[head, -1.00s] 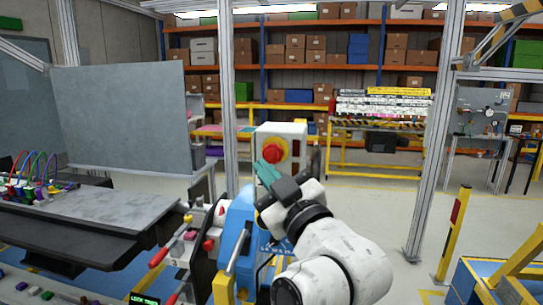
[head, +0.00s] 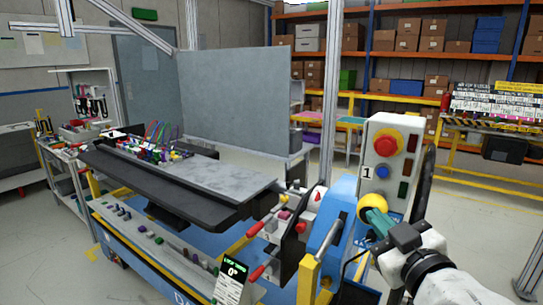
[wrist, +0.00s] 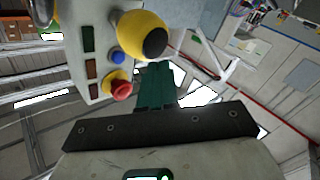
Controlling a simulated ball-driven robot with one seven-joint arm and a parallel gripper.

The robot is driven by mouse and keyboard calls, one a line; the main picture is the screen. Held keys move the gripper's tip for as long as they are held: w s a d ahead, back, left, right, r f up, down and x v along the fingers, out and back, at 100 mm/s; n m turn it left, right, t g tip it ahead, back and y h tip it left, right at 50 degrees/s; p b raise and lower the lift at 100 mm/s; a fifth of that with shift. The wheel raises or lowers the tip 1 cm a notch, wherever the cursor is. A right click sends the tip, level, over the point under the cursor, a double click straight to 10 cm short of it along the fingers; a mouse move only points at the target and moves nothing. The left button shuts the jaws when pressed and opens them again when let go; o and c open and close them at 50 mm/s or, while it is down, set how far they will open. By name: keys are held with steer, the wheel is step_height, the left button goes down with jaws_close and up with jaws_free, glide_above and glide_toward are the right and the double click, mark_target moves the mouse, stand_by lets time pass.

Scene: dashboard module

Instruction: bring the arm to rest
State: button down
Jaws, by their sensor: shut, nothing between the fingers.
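My gripper (head: 378,217) has teal fingers and is at the lower right of the head view, on my white arm. Its fingers are shut with nothing between them. They point up and left, in front of the lower part of the grey control box (head: 388,130) with its red mushroom button (head: 385,146). A yellow ball-shaped knob (head: 371,206) shows just behind the fingertips. In the wrist view the shut fingers (wrist: 155,85) lie close to the yellow knob (wrist: 143,35) and the red button (wrist: 121,90). I cannot tell whether they touch the knob.
A dashboard bench with a dark slab (head: 190,195) and coloured cables stands left of my gripper. Red-handled levers (head: 257,272) and a blue housing (head: 338,225) are nearer. A grey panel (head: 235,95) stands behind. Open floor (head: 480,210) lies to the right.

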steer(key=s+d+f+m+g+h, duration=0.1)
steer(key=s+d+f+g, duration=0.15)
steer(key=s+f, duration=0.4)
steer(key=s+d+f+m+g, duration=0.1)
steer(key=s+f+m+g, duration=0.15)
steer(key=f, duration=0.75)
steer(key=s+d+f+m+g+h, duration=0.15)
steer(key=s+f+g, duration=0.3)
steer(key=f, duration=0.45)
steer(key=s+d+f+m+g, duration=0.1)
steer(key=s+f+g, duration=0.2)
steer(key=s+f, duration=0.4)
steer(key=s+d+f+g, duration=0.1)
steer(key=s+f+g, duration=0.3)
steer(key=s, duration=1)
step_height(320, 180, down, 3)
steer(key=shift+s+f+m, duration=0.1)
steer(key=shift+s+m, duration=0.25)
steer(key=shift+m, duration=0.05)
